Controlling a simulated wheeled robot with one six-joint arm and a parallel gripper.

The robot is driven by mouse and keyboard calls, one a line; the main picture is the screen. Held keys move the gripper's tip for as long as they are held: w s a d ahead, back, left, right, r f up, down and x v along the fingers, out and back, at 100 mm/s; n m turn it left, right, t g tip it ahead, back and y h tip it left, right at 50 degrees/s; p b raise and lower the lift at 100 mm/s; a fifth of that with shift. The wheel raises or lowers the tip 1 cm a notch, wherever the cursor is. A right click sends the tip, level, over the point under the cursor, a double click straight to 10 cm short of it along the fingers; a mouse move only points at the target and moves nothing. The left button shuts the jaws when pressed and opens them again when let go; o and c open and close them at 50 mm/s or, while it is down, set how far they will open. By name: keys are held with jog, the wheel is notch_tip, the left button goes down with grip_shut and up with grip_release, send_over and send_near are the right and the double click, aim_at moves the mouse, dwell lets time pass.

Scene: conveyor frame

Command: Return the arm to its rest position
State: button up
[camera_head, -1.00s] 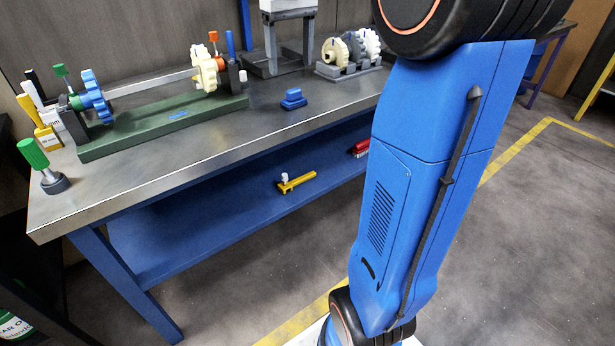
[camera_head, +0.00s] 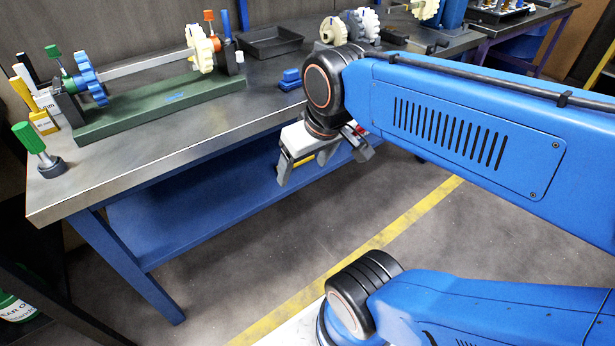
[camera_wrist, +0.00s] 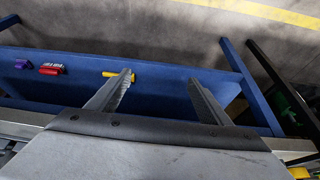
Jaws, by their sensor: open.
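My arm (camera_head: 470,130) reaches in from the right in the head view, its blue link running left to a dark wrist joint. My gripper (camera_head: 322,162) hangs from that joint, in front of the bench's front edge. In the wrist view its two grey fingers (camera_wrist: 161,80) stand wide apart with nothing between them. The gripper hides part of the lower shelf in the head view.
A steel-topped bench (camera_head: 130,165) carries a green fixture (camera_head: 170,108) with a shaft and gears, a blue block (camera_head: 290,79) and a black tray (camera_head: 270,41). Its blue lower shelf (camera_head: 190,225) holds a yellow tool (camera_wrist: 118,75). The floor in front is clear.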

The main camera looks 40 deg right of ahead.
jog(key=shift+s+a+f, duration=0.2)
jog(key=shift+s+f, duration=0.65)
jog(key=shift+f, duration=0.25)
dwell(0.5)
jog(key=shift+c, duration=1.2)
jog(key=shift+w+r, duration=0.15)
jog(key=shift+r, duration=0.1)
jog(key=shift+c, duration=0.8)
notch_tip(320, 180, up, 23)
jog(key=m+g+h, duration=0.4)
jog(key=m, duration=1.4)
send_over(290, 70)
jog(key=a, duration=0.7)
jog(key=shift+h, duration=0.3)
jog(key=x, duration=1.2)
jog(key=shift+s+d+f, duration=0.1)
jog(key=shift+s+d, duration=0.1)
jog(key=shift+s, duration=0.15)
jog(key=shift+x, duration=2.6)
